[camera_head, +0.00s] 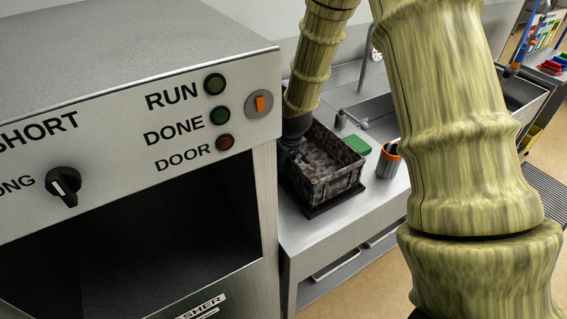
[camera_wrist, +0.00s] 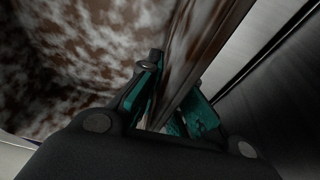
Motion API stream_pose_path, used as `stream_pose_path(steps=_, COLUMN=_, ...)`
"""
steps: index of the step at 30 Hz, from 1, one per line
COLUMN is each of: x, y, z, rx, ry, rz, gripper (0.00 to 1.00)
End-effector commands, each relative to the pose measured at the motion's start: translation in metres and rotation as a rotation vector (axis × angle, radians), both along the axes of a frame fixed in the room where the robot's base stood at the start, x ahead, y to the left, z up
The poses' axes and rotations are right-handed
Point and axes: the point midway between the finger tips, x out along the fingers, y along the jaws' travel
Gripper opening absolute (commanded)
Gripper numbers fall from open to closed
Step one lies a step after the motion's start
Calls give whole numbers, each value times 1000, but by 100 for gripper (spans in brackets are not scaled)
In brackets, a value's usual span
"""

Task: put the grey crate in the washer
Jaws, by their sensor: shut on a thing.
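The crate (camera_head: 340,186), mottled dark brown and grey, sits upright on a dark flat base on the steel counter, right of the washer. My gripper (camera_head: 292,148) is at its left side, partly hidden by my own arm. In the wrist view my gripper (camera_wrist: 172,88) has its teal-padded fingers on both sides of the crate's wall (camera_wrist: 205,40), shut on it. The washer (camera_head: 262,190) fills the left of the head view. Its dark opening (camera_head: 160,235) is uncovered and looks empty where visible.
A green block (camera_head: 357,145) and an orange cup (camera_head: 389,162) with things in it stand just right of the crate. A sink (camera_head: 375,110) with a tap lies behind. The washer's side wall stands close left of the crate. My arm hides much of the right.

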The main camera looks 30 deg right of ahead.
Motion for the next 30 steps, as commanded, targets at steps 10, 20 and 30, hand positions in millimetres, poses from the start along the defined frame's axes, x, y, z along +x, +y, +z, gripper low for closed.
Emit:
stream_pose_path(steps=10, x=0, y=0, z=-8, rx=0, ry=-2, rz=0, gripper=0)
stream_pose_path(steps=20, x=0, y=0, z=-11, rx=0, ry=-1, rz=-1, gripper=28)
stream_pose_path(steps=30, x=0, y=0, z=-9, rx=0, ry=-1, rz=-1, gripper=28)
